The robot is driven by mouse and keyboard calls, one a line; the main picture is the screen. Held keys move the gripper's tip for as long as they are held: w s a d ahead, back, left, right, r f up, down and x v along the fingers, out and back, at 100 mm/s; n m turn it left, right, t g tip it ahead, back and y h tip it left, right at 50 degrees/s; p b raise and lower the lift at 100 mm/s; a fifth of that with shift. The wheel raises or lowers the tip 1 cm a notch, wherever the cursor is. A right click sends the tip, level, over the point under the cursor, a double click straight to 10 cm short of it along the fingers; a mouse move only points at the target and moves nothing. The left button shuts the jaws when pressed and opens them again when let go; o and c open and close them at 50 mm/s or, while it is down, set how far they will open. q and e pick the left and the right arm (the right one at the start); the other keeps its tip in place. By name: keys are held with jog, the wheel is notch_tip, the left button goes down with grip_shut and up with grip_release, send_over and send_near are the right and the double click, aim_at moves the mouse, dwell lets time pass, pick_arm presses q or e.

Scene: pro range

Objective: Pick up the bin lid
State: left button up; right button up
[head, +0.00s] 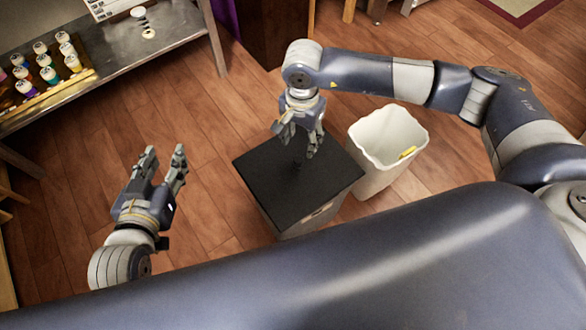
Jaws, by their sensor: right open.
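The bin lid (265,190) is a flat, dark square panel. It lies on top of a light-coloured bin (312,222) standing on the floor. A small dark knob (296,168) seems to stand out near the lid's middle. My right gripper (298,146) points down over the far half of the lid with its fingers spread. It is close to the knob; I cannot tell whether it touches it. My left gripper (165,160) is open and empty, over the floor to the left of the bin.
An open white bin (376,185) with something yellow inside stands close on the right of the lidded bin. A metal table (110,62) with a rack of small bottles (48,75) is at the upper left. Wooden floor (190,105) is clear between them.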

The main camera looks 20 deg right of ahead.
aim_at(298, 159)
notch_tip(298, 159, down, 4)
jog(key=shift+f+b, duration=0.2)
jog(key=shift+b, duration=0.25)
jog(key=shift+s+f, duration=0.1)
jog(key=shift+f, duration=0.45)
jog(key=f, duration=0.1)
jog(key=f+b, duration=0.1)
jog(key=f, duration=0.2)
jog(key=shift+s+a+b, duration=0.1)
jog(key=shift+a+b, duration=0.2)
jog(key=shift+b, duration=0.05)
jog(key=shift+f, duration=0.3)
pick_arm(q)
notch_tip(298, 159, up, 14)
jog(key=w+d+t+h, duration=0.2)
jog(key=t, duration=0.5)
jog(key=shift+d+f+t, duration=0.25)
jog(key=shift+t, duration=0.05)
pick_arm(e)
jog(key=shift+c, duration=0.3)
grip_shut()
